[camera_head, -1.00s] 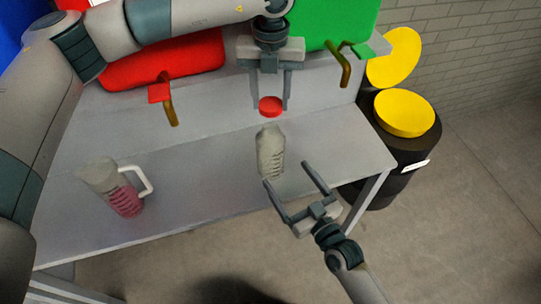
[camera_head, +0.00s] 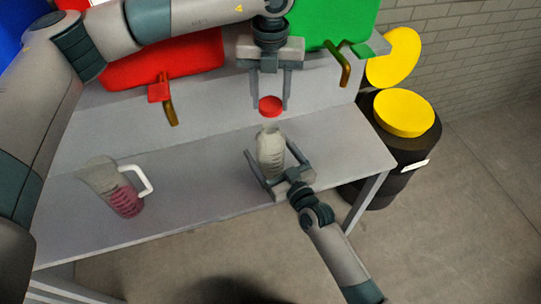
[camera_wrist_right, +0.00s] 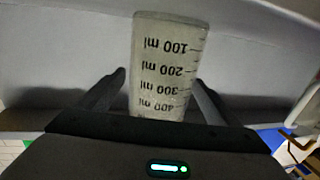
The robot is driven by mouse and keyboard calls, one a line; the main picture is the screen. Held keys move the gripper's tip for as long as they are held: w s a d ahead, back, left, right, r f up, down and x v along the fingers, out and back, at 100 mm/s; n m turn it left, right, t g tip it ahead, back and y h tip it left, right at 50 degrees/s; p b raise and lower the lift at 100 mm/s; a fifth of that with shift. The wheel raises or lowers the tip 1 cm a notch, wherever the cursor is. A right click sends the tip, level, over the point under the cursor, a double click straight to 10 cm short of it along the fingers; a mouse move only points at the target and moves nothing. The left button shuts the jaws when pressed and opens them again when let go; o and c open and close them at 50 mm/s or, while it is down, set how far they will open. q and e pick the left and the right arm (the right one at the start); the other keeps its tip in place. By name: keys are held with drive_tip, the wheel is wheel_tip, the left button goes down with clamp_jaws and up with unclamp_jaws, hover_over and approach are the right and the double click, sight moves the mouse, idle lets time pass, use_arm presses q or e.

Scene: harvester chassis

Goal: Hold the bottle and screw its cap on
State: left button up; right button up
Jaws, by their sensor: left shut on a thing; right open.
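My right gripper (camera_head: 268,163) is open around the bottle, one finger on each side. In the wrist view the fingers of this gripper (camera_wrist_right: 160,82) show apart from the bottle's sides. My left gripper (camera_head: 270,100) points down and is shut on the red cap (camera_head: 270,106). The cap is just above the bottle's neck, with a small gap between them.
A measuring jug (camera_head: 120,190) with pink liquid and a white handle stands on the left of the table (camera_head: 200,195). Red (camera_head: 165,60) and green (camera_head: 325,20) canisters with taps are at the back. A dark barrel with a yellow lid (camera_head: 403,113) stands at the right.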

drive_tip(key=shift+c, duration=0.2)
drive_tip(key=c, duration=1.5)
use_arm(q)
hover_over(271, 128)
drive_tip(key=shift+f, duration=2.5)
use_arm(e)
drive_tip(key=shift+c, duration=0.2)
use_arm(q)
drive_tip(key=shift+f, duration=0.85)
drive_tip(key=shift+f, duration=0.6)
drive_tip(key=o, duration=1)
use_arm(e)
drive_tip(key=c, duration=0.6)
